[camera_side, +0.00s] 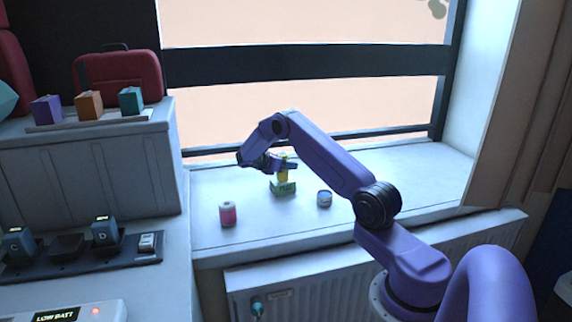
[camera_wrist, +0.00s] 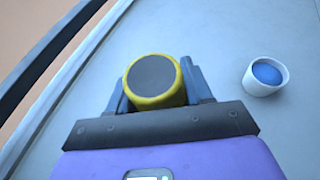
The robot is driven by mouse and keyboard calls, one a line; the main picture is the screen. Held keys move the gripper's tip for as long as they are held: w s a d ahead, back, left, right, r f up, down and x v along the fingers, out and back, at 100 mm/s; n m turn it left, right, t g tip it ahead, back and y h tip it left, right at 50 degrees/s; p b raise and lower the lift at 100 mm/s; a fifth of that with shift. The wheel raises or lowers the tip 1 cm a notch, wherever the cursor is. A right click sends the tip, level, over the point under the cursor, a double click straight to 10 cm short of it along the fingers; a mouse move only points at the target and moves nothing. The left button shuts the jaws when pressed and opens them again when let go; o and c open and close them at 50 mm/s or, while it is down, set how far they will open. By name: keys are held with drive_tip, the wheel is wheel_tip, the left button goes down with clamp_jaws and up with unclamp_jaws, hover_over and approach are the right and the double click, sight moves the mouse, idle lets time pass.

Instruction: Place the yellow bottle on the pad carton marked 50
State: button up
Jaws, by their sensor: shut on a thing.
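The yellow bottle (camera_side: 284,175) is upright in my gripper (camera_side: 281,165), which is shut on it. In the wrist view the bottle (camera_wrist: 156,97) shows its round dark top between the two blue-grey fingers of my gripper (camera_wrist: 158,92). A small green carton (camera_side: 283,188) stands on the white sill directly under the bottle in the side view; its print is too small to read for sure. I cannot tell whether the bottle's base touches the carton's top. The carton is hidden in the wrist view.
A pink-and-white roll or jar (camera_side: 228,214) stands left of the carton on the sill (camera_side: 400,171). A small white cup with blue inside (camera_side: 324,198) stands to the right and shows in the wrist view (camera_wrist: 265,75). The window frame (camera_side: 300,62) runs behind.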

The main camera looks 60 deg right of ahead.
drive_tip(key=o, duration=1.2)
drive_tip(key=shift+f, duration=0.15)
drive_tip(key=shift+c, duration=0.2)
